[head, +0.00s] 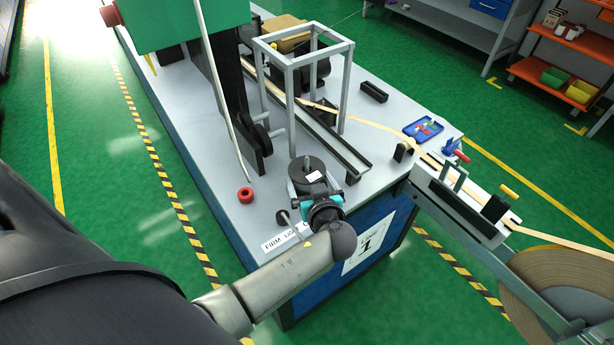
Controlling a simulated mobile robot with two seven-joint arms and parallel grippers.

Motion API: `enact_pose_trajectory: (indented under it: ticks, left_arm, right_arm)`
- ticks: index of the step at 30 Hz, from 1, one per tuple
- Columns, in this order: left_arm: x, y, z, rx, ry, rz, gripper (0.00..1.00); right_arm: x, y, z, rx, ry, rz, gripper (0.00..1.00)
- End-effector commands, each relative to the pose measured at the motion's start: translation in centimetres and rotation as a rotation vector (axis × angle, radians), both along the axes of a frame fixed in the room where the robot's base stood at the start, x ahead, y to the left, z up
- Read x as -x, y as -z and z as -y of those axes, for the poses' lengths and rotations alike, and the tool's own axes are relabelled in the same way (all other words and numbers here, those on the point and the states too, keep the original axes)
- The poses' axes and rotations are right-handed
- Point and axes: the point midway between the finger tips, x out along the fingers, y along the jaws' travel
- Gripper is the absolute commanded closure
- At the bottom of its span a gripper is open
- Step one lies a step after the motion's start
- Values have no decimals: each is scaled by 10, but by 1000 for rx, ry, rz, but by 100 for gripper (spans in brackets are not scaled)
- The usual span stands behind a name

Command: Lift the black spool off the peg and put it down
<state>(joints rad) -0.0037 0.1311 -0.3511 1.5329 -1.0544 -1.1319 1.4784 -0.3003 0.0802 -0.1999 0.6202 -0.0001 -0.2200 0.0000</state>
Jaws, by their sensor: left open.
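The black spool (306,166) is a round dark disc with a white label on its top, near the table's front corner. It looks level. My left gripper (307,187) reaches it from the front, with its jaws open and close about the spool's near side. I cannot tell whether the fingers touch it. The peg is hidden under the spool and behind my wrist. My right gripper is out of view.
A metal frame (290,100) and a long rail (330,140) stand behind. A blue tray (414,136) and a large tape reel (565,285) are to the right.

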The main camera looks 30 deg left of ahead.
Motion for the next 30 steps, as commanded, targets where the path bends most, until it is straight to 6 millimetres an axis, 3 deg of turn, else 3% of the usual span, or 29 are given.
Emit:
enact_pose_trajectory:
  ticks: [7, 17, 30]
  left_arm:
    - [-20, 11, -19, -1, 1, 0, 0]
    - [-23, 13, -22, 1, 2, 1, 1]
    - [-23, 12, -22, 0, 2, 1, 51]
  right_arm:
    - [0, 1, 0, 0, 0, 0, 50]
    - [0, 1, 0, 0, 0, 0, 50]
    - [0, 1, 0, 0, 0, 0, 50]
